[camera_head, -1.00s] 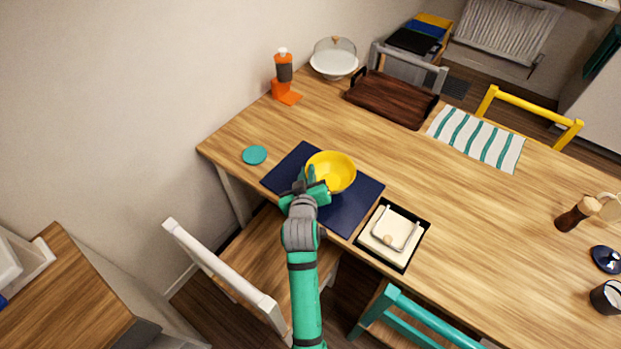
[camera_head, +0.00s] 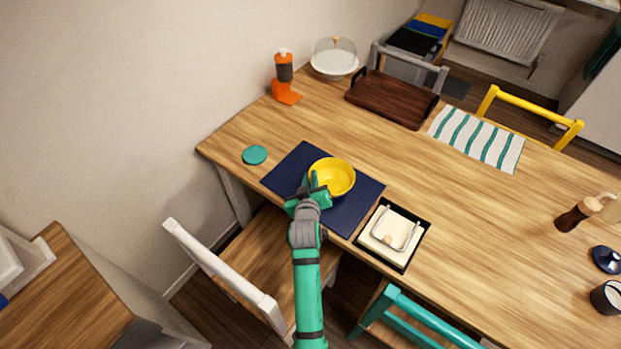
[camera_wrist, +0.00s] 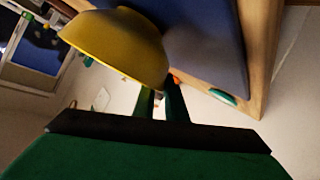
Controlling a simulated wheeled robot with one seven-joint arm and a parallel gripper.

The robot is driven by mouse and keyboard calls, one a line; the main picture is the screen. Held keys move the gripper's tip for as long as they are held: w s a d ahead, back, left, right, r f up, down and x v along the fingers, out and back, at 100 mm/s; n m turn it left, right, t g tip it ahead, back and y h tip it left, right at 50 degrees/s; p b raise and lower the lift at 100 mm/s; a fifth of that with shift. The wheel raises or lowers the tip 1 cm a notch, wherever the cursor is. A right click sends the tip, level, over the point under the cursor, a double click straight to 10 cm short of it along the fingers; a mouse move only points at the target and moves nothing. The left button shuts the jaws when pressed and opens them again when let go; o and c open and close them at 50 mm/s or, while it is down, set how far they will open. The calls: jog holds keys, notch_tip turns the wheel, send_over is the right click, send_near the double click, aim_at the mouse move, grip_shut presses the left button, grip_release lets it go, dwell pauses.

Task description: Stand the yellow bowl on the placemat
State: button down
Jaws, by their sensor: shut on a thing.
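The yellow bowl (camera_head: 337,176) is upright over the dark blue placemat (camera_head: 350,215), toward its upper right part. My gripper (camera_head: 312,188) is at the bowl's left front side and is shut on its rim. In the wrist view the bowl (camera_wrist: 115,42) fills the upper left, with the gripper fingers (camera_wrist: 161,102) at its edge. The placemat (camera_wrist: 205,35) shows behind it. I cannot tell whether the bowl's base touches the mat.
A teal coaster (camera_head: 255,155) lies left of the placemat. A black-edged napkin holder (camera_head: 393,234) stands close to its right. A dark wooden tray (camera_head: 392,97) and a striped cloth (camera_head: 478,138) lie farther back. Chairs line the front edge.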

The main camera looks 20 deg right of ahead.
jog(key=shift+f, duration=0.1)
jog(key=c, duration=1.8)
grip_release()
jog(key=shift+a, duration=0.1)
jog(key=shift+o, duration=0.2)
jog(key=shift+s+r, duration=0.1)
jog(key=shift+r, duration=0.1)
jog(key=v, duration=1.1)
jog(key=shift+s+a, duration=0.15)
jog(key=shift+s, duration=0.15)
